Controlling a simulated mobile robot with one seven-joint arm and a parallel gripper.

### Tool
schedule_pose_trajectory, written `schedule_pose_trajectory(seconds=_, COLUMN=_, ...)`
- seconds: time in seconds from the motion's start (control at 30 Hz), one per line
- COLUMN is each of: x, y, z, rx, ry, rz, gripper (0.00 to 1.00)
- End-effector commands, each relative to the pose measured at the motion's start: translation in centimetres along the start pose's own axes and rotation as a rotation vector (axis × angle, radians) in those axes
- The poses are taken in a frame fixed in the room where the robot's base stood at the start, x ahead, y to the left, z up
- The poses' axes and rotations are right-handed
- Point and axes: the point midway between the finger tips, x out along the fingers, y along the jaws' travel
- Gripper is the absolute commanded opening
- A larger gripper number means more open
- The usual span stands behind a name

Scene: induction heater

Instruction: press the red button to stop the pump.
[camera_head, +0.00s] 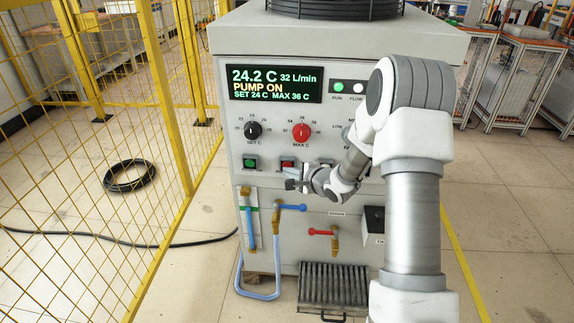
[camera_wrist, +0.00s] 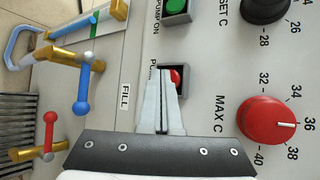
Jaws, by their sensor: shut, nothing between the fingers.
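The red button (camera_head: 287,164) sits in a square housing on the front panel of the pump cabinet. It also shows in the wrist view (camera_wrist: 175,76), partly hidden by my fingertips. My gripper (camera_wrist: 160,74) is shut and empty, with its fingers pointing at the panel. In the wrist view its tips overlap the left part of the red button's housing. In the head view my gripper (camera_head: 292,184) appears just below the red button. I cannot tell whether the tips touch it. The display (camera_head: 275,84) reads "PUMP ON".
The green button (camera_head: 250,163) is left of the red one. The red MAX C knob (camera_head: 301,132) and black SET C knob (camera_head: 253,131) are above. A blue-handled valve (camera_head: 291,207) is just below my gripper. A yellow mesh fence (camera_head: 165,120) stands at left.

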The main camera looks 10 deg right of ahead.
Motion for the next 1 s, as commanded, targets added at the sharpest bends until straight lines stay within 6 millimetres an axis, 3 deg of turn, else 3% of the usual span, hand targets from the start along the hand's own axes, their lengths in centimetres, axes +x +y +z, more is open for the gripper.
schedule_pose_trajectory(seconds=1.0, x=0.57, y=-0.44, z=-0.47, rx=0.0, ry=0.001, rz=0.0, gripper=0.0)
